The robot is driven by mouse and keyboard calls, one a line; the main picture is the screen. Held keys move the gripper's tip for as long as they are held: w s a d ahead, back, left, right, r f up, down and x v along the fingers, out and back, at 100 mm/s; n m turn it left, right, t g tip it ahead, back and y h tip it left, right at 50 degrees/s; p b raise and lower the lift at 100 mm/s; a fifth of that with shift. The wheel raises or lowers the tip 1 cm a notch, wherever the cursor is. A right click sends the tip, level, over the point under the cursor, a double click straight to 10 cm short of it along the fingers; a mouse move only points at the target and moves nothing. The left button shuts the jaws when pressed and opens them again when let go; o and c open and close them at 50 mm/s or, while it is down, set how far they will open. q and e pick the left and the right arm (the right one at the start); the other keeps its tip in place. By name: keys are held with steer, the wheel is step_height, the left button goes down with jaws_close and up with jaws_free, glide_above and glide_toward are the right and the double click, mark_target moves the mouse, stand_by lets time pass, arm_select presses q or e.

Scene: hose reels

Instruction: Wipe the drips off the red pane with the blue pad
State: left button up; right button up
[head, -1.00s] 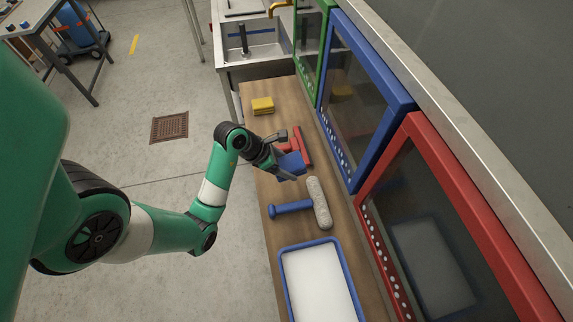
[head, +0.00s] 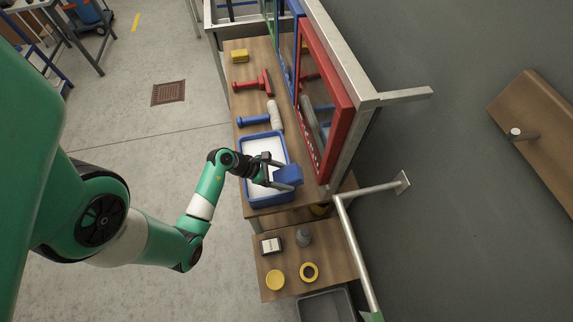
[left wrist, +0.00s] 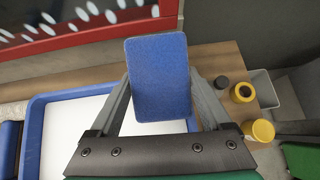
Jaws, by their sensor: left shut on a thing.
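My left gripper (head: 275,178) is shut on the blue pad (head: 288,177), over the right edge of the blue-rimmed tray near the bench's near end. In the left wrist view the pad (left wrist: 160,75) stands between the two grey fingers (left wrist: 163,98). The red pane (head: 341,118) stands upright along the bench's right side, ahead of the pad and apart from it. White drips (left wrist: 84,14) form a row along the glass just above the lower red frame (left wrist: 60,40). My right gripper is not in view.
The blue-rimmed tray (head: 247,190) with a white inside lies below the gripper. A blue-handled roller (head: 273,115), a red squeegee (head: 265,83) and a yellow sponge (head: 240,56) lie farther up the bench. A metal rail (head: 355,235) and lower shelf (head: 265,288) are nearer.

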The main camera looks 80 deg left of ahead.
mark_target(293, 172)
arm_select(q)
steer(key=shift+s+d+r+p, duration=0.1)
steer(key=shift+s+r+p, duration=0.15)
steer(key=shift+r+p, duration=0.15)
steer(key=shift+s+n+y, duration=0.2)
steer(key=shift+n+y, duration=0.1)
steer(key=shift+s+f, duration=0.15)
steer(key=shift+w, duration=0.2)
steer(key=w+b, duration=0.1)
steer(key=w, duration=0.3)
steer(key=shift+w+f, duration=0.1)
steer(key=shift+w, duration=0.15)
steer(key=shift+w+d, duration=0.1)
steer(key=shift+w, duration=0.25)
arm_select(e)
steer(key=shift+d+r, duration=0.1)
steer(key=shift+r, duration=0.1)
arm_select(q)
steer(key=shift+w, duration=0.2)
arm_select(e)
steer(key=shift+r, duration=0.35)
